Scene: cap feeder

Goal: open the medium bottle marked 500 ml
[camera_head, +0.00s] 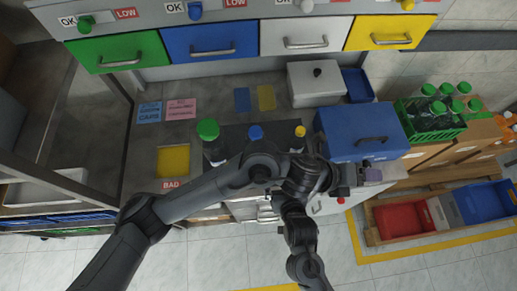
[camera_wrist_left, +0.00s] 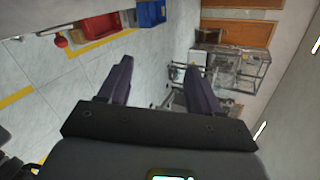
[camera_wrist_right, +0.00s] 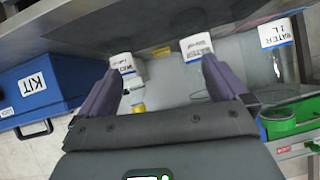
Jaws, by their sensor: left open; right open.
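The bottle with the blue cap (camera_head: 256,131) stands upright between a larger green-capped bottle (camera_head: 208,130) and a smaller yellow-capped bottle (camera_head: 300,130); my left arm hides its lower part. In the right wrist view, the middle bottle (camera_wrist_right: 197,47) has a white label whose text is too small to be sure of; its cap is hidden. My right gripper (camera_wrist_right: 162,82) is open and empty, with the bottles beyond its fingers. My left gripper (camera_wrist_left: 158,84) is open and empty, over the floor; in the head view it is near the blue box, right of the bottles.
A blue KIT box (camera_head: 352,133) stands right of the bottles. A green crate (camera_head: 432,118) of green-capped bottles is farther right. Coloured drawers with handles line the back. A yellow BAD bin (camera_head: 173,148) is at left. My arms cross in front of the bottles.

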